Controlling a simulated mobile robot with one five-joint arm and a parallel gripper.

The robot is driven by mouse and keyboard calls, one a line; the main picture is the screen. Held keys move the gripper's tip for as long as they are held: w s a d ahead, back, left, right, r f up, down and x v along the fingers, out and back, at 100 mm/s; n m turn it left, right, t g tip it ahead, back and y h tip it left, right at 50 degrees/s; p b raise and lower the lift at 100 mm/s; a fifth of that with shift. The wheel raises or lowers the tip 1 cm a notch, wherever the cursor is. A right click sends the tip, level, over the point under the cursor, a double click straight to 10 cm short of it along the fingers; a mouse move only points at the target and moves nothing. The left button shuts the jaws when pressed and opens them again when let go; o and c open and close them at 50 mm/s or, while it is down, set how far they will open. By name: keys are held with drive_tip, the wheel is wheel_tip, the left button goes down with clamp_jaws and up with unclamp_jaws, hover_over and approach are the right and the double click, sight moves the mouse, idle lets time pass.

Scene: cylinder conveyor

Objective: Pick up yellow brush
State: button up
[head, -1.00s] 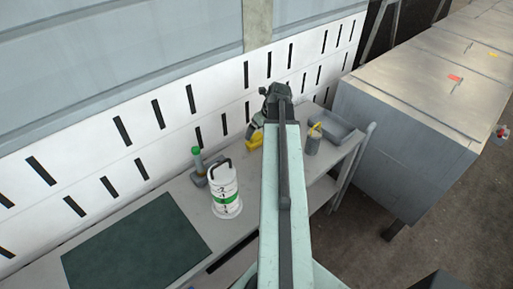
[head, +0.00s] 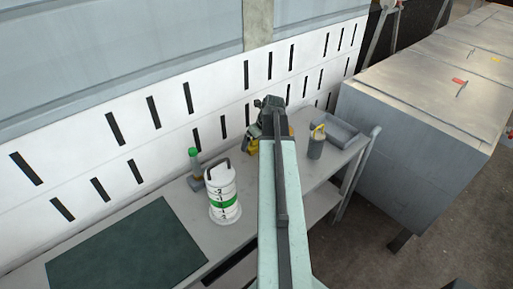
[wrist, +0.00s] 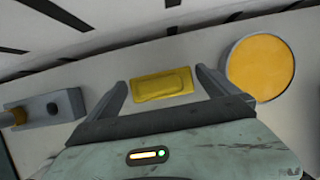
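The yellow brush shows in the wrist view as a flat yellow block (wrist: 162,84) on the grey table. In the head view it is a small yellow patch (head: 253,147), mostly hidden by my arm. My gripper (wrist: 160,82) is open and empty, its two dark fingers spread to either side of the block in the wrist view. I cannot tell how far above the block the fingertips are. In the head view my gripper (head: 266,122) hangs over the back of the table.
A grey canister with a yellow top (head: 317,143) stands close to the right, before a grey tray (head: 341,134). A white-green lantern (head: 223,194) and a green-topped object (head: 195,163) stand to the left. A dark green mat (head: 125,250) lies at front left. A slotted wall is behind.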

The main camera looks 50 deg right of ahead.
drive_tip(key=c, duration=1.3)
drive_tip(key=shift+o, duration=0.2)
wheel_tip(320, 180, up, 10)
drive_tip(key=p, duration=1)
drive_tip(key=shift+r, duration=0.15)
